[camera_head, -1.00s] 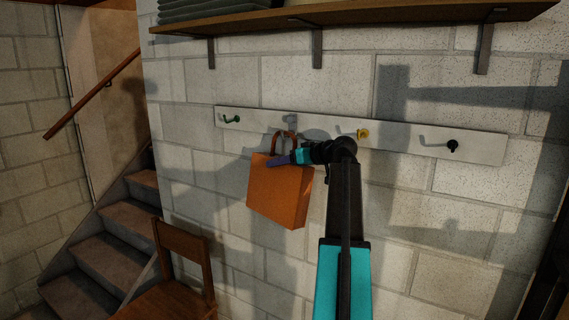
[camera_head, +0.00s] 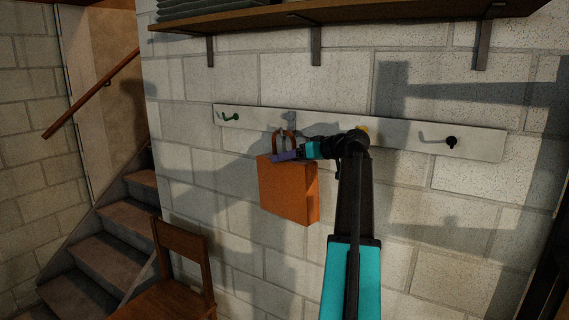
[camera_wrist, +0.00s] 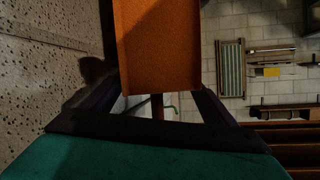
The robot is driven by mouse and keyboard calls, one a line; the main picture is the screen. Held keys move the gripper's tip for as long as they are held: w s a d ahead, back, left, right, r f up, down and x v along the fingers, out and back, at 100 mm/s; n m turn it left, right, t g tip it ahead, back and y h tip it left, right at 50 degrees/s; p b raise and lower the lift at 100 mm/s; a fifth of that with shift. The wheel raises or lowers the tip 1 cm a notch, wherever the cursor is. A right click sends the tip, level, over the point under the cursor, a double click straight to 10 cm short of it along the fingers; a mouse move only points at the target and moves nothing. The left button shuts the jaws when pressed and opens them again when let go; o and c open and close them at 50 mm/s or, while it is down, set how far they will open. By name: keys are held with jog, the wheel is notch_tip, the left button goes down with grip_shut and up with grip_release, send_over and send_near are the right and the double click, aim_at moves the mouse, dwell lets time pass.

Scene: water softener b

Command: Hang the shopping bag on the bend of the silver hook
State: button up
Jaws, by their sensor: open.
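The orange shopping bag (camera_head: 285,192) hangs roughly upright in front of the wall; its brown handle (camera_head: 291,138) rises to the silver hook (camera_head: 282,131) on the white board. The hook is partly hidden, and I cannot tell whether the handle is looped over its bend. My gripper (camera_head: 283,156), with purple fingers, is open at the bag's top edge, just below the handle. In the wrist view the bag (camera_wrist: 157,45) shows between the spread fingers of my gripper (camera_wrist: 155,95), with a piece of handle (camera_wrist: 157,106) below it.
The white board (camera_head: 400,134) also carries a green hook (camera_head: 229,118) at left, a yellow hook (camera_head: 363,129) partly behind my arm, and a black hook (camera_head: 451,141) at right. A shelf (camera_head: 350,13) is above. A wooden chair (camera_head: 183,250) and stairs (camera_head: 100,240) are at left.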

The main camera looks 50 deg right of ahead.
aim_at(299, 161)
jog(key=shift+b+v, duration=0.3)
jog(key=shift+v, duration=1.35)
jog(key=shift+s, duration=0.15)
